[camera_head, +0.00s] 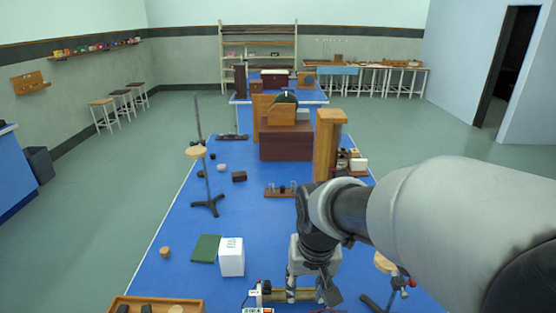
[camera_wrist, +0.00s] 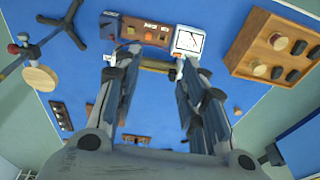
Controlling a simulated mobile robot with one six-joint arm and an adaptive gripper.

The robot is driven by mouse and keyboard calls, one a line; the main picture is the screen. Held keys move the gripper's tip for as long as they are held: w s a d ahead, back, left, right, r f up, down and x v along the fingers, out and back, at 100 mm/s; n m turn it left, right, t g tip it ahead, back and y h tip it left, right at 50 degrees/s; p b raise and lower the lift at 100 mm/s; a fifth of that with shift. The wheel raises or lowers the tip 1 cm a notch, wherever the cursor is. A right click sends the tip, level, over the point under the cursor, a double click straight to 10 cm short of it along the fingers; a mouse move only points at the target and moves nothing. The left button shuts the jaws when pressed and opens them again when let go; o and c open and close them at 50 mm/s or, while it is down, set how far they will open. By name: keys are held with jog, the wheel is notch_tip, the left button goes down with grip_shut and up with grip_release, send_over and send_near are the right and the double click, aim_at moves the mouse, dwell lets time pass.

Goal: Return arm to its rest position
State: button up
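My gripper (camera_head: 310,291) points down over the near part of the blue bench (camera_head: 185,235), right of the white box. In the wrist view its two fingers (camera_wrist: 154,62) stand well apart, with nothing seen held between them. A brown panel instrument (camera_wrist: 147,31) with a white meter (camera_wrist: 189,40) lies beyond the fingertips. A brass-coloured bar (camera_head: 290,295) shows by the fingers in the head view; I cannot tell whether they touch it. My arm (camera_head: 430,220) reaches in from the right and hides the bench's right side.
A white box (camera_head: 231,257), a green book (camera_head: 206,248) and a cork-like piece (camera_head: 165,253) lie left of my gripper. A wooden tray (camera_head: 190,304) is at the front. A stand (camera_head: 206,185), a wooden post (camera_head: 327,145) and a dark wooden box (camera_head: 285,143) stand farther back.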

jog(key=s+d+r+t+b, duration=0.1)
jog(key=s+d, duration=0.3)
jog(key=s, duration=0.5)
jog(key=s+d+r+t+b, duration=0.1)
jog(key=s+d+b, duration=0.2)
jog(key=s, duration=0.5)
jog(key=shift+s+d+r+t, duration=0.3)
jog(key=shift+s+d, duration=0.05)
jog(key=shift+d, duration=0.3)
